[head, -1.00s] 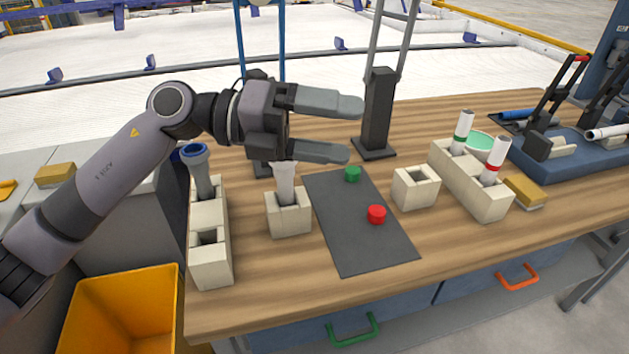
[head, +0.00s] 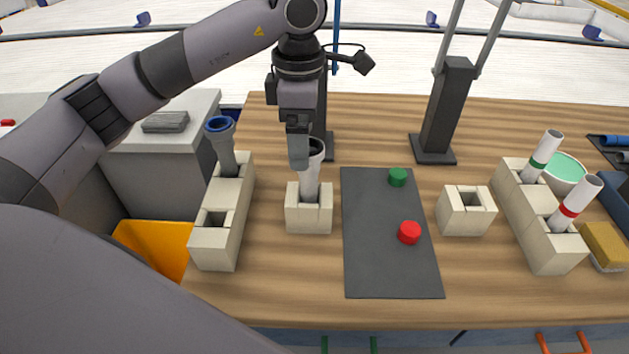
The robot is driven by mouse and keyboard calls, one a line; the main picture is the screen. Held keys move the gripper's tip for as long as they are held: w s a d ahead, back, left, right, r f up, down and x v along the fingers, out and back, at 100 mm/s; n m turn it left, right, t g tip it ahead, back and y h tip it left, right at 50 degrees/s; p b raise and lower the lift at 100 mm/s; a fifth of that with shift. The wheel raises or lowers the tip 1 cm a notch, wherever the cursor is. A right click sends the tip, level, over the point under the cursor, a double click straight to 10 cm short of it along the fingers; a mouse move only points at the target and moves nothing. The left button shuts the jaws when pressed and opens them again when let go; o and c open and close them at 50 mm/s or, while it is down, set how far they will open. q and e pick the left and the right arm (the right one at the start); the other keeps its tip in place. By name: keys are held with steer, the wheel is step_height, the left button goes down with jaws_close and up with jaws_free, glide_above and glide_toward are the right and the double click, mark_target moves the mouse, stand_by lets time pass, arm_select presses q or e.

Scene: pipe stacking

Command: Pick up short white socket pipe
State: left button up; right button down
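The short white socket pipe (head: 310,182) stands upright, tilted slightly, in a small beige block holder (head: 309,217); its wide socket end with a dark opening is at the top. My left gripper (head: 298,160) points down at the pipe's socket end, its fingertip overlapping the upper left of the socket. The gripper is seen edge-on, with one finger hiding the other, so I cannot tell whether it touches the pipe or how far it is open. My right gripper is not in view.
A blue-topped grey pipe (head: 224,150) stands in a long beige holder (head: 213,250) at left. A dark mat (head: 385,265) bears green (head: 398,177) and red (head: 409,232) caps. An empty block (head: 465,222) and two banded white pipes (head: 542,155) are at right.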

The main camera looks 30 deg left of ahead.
mark_target(309, 186)
arm_select(q)
steer(key=f, duration=0.3)
steer(key=d+f+p, duration=0.1)
steer(key=f, duration=0.2)
steer(key=shift+d+f, duration=0.1)
steer(key=c, duration=1.3)
steer(key=shift+c, duration=0.2)
